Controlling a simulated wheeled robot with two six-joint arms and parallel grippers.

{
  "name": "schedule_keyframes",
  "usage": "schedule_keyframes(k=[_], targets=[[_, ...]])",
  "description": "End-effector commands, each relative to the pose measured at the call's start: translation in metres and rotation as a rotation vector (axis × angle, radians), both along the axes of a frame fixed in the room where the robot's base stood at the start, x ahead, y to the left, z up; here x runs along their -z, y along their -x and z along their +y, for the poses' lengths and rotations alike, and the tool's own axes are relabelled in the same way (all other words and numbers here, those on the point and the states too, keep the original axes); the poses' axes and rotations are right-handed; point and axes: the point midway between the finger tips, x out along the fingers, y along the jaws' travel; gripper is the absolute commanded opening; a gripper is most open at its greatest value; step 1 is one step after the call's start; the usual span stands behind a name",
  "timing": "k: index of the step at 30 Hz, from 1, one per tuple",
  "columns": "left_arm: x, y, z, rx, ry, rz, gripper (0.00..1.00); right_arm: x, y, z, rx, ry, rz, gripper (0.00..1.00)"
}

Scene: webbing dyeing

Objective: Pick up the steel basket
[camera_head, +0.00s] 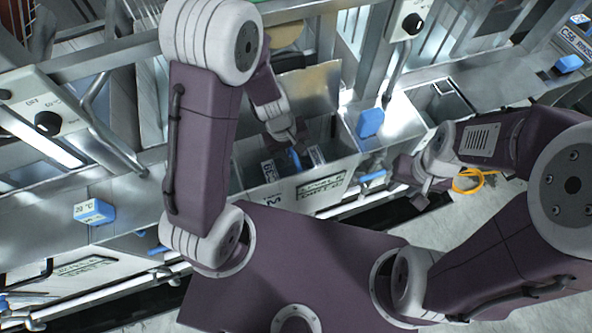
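My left gripper (290,143) points down into an open steel tank (252,183) at the middle of the head view. Small blue and white-labelled pieces show around its fingertips inside the tank. I cannot tell whether the fingers are open or shut, or touch anything. No steel basket can be picked out for certain; one inside the tank would be partly hidden by my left gripper and the tank wall. My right gripper (423,183) hangs right of the tank, near its front side, apart from it; its finger opening is unclear.
A blue block (370,122) sits at the tank's right rim. Another blue labelled block (94,211) lies on the left steel surface. A yellow-orange loop (468,181) lies beside my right gripper. Steel frame posts and a knob panel (411,22) stand behind the tank.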

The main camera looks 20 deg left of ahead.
Motion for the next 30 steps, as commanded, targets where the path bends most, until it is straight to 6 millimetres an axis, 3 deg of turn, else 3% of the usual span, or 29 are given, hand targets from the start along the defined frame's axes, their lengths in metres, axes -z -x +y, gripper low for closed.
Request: schedule_keyframes(k=[6, 15, 16, 20, 30], targets=[[0.043, -0.007, -0.007, 0.0, -0.001, 0.003, 0.38, 0.023, 0.0, 0.0, 0.0, 0.0, 0.0, 0.34], [0.048, -0.008, -0.009, 0.001, -0.001, 0.0, 0.38, 0.025, 0.0, 0.0, 0.0, 0.0, 0.0, 0.34], [0.048, -0.008, -0.009, 0.001, -0.001, 0.0, 0.36, 0.025, 0.0, 0.0, 0.0, 0.0, 0.0, 0.34], [0.047, -0.008, -0.009, 0.001, -0.001, 0.0, 0.0, 0.025, 0.0, 0.0, 0.0, 0.0, 0.0, 0.34], [0.047, -0.008, -0.009, 0.001, -0.001, 0.0, 0.0, 0.025, 0.0, 0.0, 0.0, 0.0, 0.0, 0.34]])
